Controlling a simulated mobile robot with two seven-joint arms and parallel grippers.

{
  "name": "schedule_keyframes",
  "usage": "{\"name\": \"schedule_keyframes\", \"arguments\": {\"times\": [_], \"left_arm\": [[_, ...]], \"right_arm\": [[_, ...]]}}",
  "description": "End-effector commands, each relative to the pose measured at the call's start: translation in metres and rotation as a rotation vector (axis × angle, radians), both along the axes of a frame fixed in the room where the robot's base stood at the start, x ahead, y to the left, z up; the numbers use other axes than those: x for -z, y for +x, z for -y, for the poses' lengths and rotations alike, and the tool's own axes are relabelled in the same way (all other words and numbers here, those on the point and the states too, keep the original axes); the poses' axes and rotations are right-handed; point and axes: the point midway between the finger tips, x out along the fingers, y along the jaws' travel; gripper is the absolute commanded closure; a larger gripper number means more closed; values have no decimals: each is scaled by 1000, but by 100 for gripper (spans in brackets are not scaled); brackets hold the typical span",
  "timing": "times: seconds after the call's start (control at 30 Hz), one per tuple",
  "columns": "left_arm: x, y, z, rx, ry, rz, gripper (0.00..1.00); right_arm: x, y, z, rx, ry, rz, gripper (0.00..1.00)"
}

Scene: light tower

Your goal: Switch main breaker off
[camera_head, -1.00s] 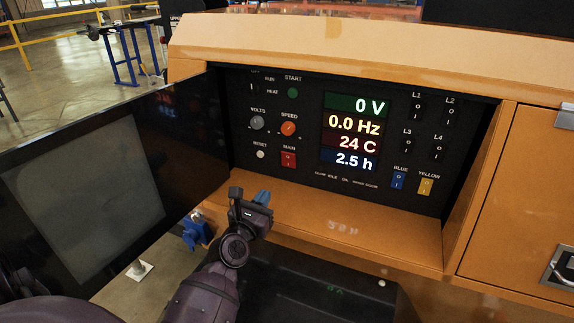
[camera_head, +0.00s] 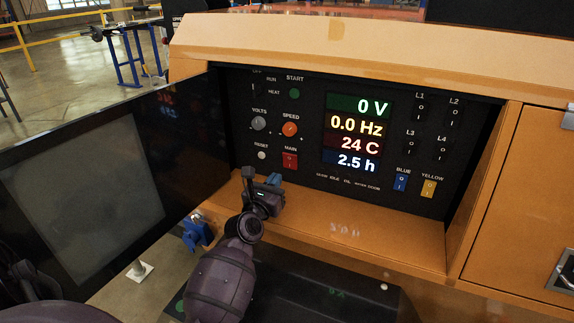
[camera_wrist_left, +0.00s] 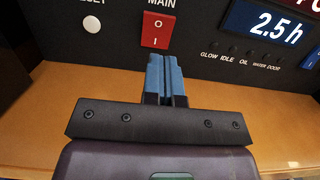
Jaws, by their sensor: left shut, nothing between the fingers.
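The main breaker is a red rocker switch (camera_head: 290,160) under the label MAIN on the black control panel. It also shows in the left wrist view (camera_wrist_left: 158,30), marked O above and I below. My left gripper (camera_head: 273,180) is shut and empty, with its blue fingers side by side. It is just below and in front of the red switch, apart from it in the head view. In the left wrist view the fingertips (camera_wrist_left: 165,57) point up at the switch's lower edge; whether they touch cannot be told. My right gripper is not in view.
The panel also has a white RESET button (camera_head: 262,155), VOLTS knob (camera_head: 258,123), orange SPEED knob (camera_head: 290,129), blue switch (camera_head: 400,183) and yellow switch (camera_head: 428,188). An orange ledge (camera_head: 350,225) runs below. An open dark door (camera_head: 90,180) stands at left.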

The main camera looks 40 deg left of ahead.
Motion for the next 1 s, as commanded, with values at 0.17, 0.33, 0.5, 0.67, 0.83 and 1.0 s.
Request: {"name": "schedule_keyframes", "arguments": {"times": [0.17,0.33,0.5,0.67,0.83,1.0], "left_arm": [[-2,30,-7,0,2,-1,100],[-4,53,-13,0,1,-2,100],[-6,68,-17,0,1,-2,100],[-8,74,-18,-1,2,-1,100],[-9,75,-19,-1,1,0,100],[-10,74,-18,-1,1,0,100]], "right_arm": [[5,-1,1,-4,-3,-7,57],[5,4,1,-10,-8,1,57],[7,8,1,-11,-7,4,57],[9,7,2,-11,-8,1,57],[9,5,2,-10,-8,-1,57],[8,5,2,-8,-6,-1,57]]}}
